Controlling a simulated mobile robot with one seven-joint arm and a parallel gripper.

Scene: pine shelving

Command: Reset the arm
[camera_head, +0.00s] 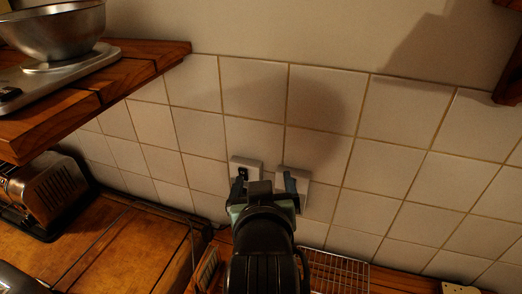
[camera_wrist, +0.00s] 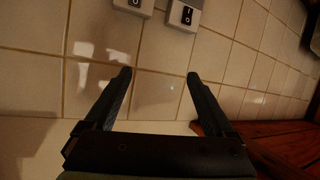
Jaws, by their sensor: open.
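My gripper (camera_head: 266,183) is at the lower middle of the head view, in front of the tiled wall. In the wrist view my gripper (camera_wrist: 160,74) shows two dark fingers spread apart with nothing between them. Tiles show through the gap. My arm hides part of the counter below it in the head view.
Two wall switches (camera_head: 244,170) sit on the tiles close to my gripper. A wooden shelf (camera_head: 140,66) at upper left bears a scale with a metal bowl (camera_head: 58,28). A toaster (camera_head: 44,188) and a wire rack (camera_head: 336,274) stand below. The wall's upper middle is clear.

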